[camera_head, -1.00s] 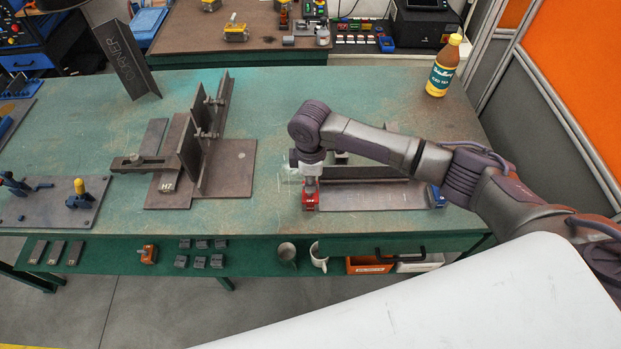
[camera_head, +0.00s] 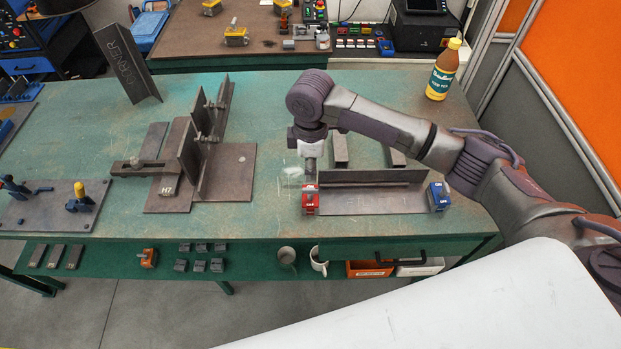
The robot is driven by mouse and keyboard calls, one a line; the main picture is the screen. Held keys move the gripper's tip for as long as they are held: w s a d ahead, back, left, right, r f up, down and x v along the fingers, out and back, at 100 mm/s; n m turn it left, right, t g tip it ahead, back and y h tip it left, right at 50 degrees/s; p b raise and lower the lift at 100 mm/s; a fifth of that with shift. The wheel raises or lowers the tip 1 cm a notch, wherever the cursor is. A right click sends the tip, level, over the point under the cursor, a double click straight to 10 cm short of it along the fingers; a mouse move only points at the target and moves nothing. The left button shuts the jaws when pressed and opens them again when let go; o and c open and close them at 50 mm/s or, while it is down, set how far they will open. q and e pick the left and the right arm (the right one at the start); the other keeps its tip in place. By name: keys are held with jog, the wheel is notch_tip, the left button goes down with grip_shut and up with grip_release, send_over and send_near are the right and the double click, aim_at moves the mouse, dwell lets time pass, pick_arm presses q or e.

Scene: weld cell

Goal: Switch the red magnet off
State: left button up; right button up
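The red magnet (camera_head: 310,203) sits on the green table at the left end of a flat steel plate (camera_head: 370,201) with an upright plate behind it. A blue magnet (camera_head: 438,197) sits at the right end. My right arm reaches in from the right, and my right gripper (camera_head: 310,178) points down just above and behind the red magnet. Its fingers are small and partly hidden, so I cannot tell whether they are open or touch the magnet. The switch position on the red magnet is too small to read. My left gripper is not in view.
A steel fixture (camera_head: 228,172) with upright plates stands left of the magnets. Two dark blocks lie behind the upright plate, one being a near block (camera_head: 340,150). A yellow bottle (camera_head: 443,70) stands at the back right. The table between fixture and red magnet is clear.

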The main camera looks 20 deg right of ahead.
jog(key=shift+r, duration=2.1)
jog(key=s+a+f+m+t+y, duration=0.1)
jog(key=s+a+f+m+y, duration=0.1)
jog(key=s+a+f, duration=0.3)
jog(key=s+a+f+m+t+y, duration=0.1)
jog(key=s+a+f+m+y, duration=0.15)
jog(key=s, duration=0.55)
jog(key=s+d+f+m+t+h, duration=0.2)
jog(key=s+d+m+h, duration=0.2)
jog(key=s+d+m, duration=0.65)
notch_tip(320, 180, down, 25)
jog(key=s+d+n+g+b, duration=0.1)
jog(key=s+d+n+g, duration=0.1)
jog(key=s+d+n, duration=0.1)
jog(key=s+d+f+g+b, duration=0.1)
jog(key=s+d+f, duration=0.2)
jog(key=s+f, duration=1.4)
notch_tip(320, 180, down, 2)
jog(key=shift+f, duration=0.1)
